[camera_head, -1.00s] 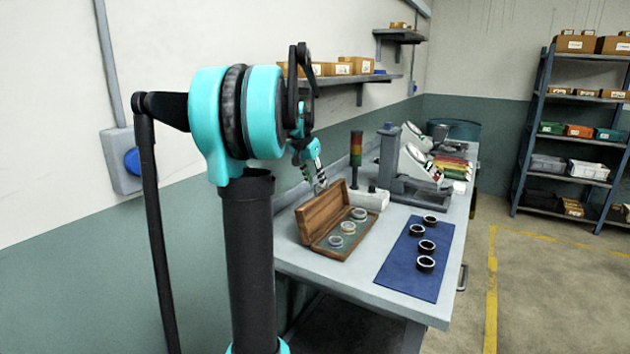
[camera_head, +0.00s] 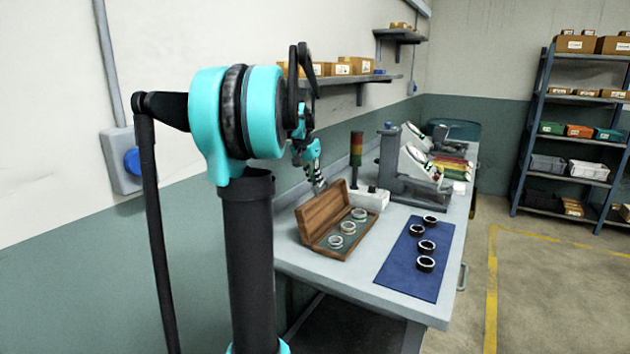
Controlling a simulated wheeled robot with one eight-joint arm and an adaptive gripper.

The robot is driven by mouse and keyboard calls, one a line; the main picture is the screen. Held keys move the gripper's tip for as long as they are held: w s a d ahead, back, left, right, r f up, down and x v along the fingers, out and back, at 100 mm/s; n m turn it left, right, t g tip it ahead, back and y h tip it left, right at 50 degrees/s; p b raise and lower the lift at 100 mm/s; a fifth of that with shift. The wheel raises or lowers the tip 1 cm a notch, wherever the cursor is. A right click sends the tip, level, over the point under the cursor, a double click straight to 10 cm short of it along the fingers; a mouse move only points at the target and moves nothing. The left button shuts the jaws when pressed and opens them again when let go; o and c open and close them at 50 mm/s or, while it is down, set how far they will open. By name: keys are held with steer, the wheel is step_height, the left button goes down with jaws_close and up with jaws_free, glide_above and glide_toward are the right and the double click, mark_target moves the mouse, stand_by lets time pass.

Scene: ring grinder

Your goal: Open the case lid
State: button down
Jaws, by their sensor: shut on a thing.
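The wooden case (camera_head: 345,251) stands on the workbench with its lid (camera_head: 323,213) raised, leaning back at a steep angle. Several rings, one of them the middle ring (camera_head: 348,228), sit inside on a dark lining. My gripper (camera_head: 318,184) is just behind and above the lid's upper edge, pointing down. It is shut, but its fingertips are small and partly hidden near the lid's edge, so I cannot see exactly what lies between them.
A blue mat (camera_head: 412,262) with several dark rings lies right of the case. A signal light (camera_head: 356,158) on a white box and a grey machine (camera_head: 416,190) stand behind. A wall shelf (camera_head: 362,79) hangs above. The bench front (camera_head: 350,275) is clear.

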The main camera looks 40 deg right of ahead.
steer(key=shift+s+d+r+t, duration=0.15)
steer(key=shift+s+d+t, duration=0.1)
steer(key=shift+s, duration=0.4)
steer(key=shift+s+d+r+t, duration=0.15)
steer(key=shift+s+t, duration=0.1)
steer(key=shift+s, duration=0.35)
steer(key=shift+s+d, duration=0.1)
steer(key=shift+s, duration=0.4)
steer(key=c, duration=1.6)
jaws_free()
steer(key=shift+r, duration=0.15)
